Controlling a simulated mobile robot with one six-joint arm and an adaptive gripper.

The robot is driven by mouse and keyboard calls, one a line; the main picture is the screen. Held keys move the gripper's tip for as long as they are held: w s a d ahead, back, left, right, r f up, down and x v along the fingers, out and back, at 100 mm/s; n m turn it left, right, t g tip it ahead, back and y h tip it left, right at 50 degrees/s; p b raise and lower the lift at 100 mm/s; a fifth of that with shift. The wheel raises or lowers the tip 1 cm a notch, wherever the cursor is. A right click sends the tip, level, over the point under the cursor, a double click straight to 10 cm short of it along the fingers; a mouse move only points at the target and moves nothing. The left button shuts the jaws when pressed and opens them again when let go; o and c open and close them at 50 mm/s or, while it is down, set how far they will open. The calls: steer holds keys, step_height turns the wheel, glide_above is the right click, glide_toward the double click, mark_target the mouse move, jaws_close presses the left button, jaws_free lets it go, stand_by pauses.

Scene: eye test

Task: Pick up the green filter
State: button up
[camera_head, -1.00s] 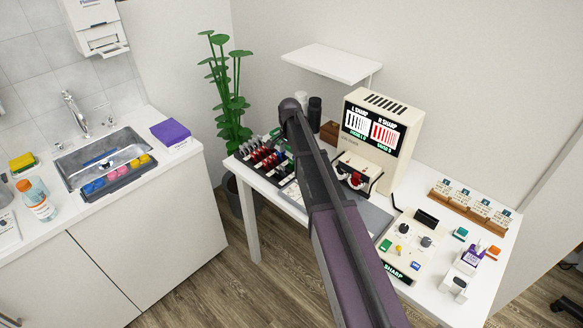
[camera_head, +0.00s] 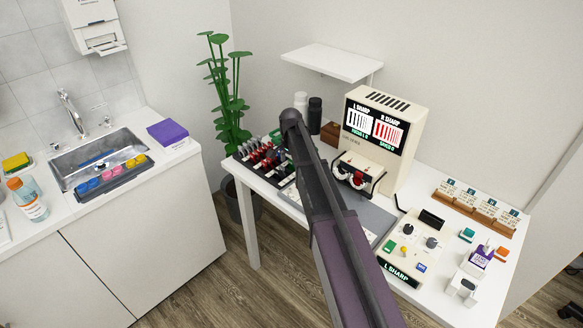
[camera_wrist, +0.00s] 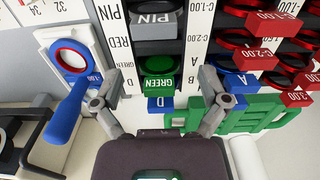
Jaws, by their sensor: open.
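The green filter (camera_wrist: 160,66) sits in a slot of the dark rack in the wrist view. Its tab reads GREEN and faces me, below the grey PIN filter (camera_wrist: 153,18). My gripper (camera_wrist: 159,80) is open, with one finger on each side of the green tab and nothing held. I cannot tell how far the fingertips are from the tab. The rack also shows in the head view (camera_head: 262,158), left of my arm, which hides part of it and my gripper.
Red-tabbed filters (camera_wrist: 252,81) stand to the right, and a blue-handled ring (camera_wrist: 70,100) to the left. A green piece (camera_wrist: 262,112) lies below right. In the head view, the cream test unit (camera_head: 384,128) and control panel (camera_head: 413,248) stand right of my arm.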

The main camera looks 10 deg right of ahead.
steer(key=c, duration=0.8)
steer(key=shift+r, duration=0.25)
step_height(320, 180, up, 4)
steer(key=p, duration=0.4)
steer(key=shift+f, duration=0.15)
steer(key=s, duration=0.5)
steer(key=s+a, duration=0.1)
steer(key=s, duration=0.4)
steer(key=s+p, duration=0.1)
steer(key=s, duration=0.5)
steer(key=shift+a+r, duration=0.35)
steer(key=shift+r, duration=0.05)
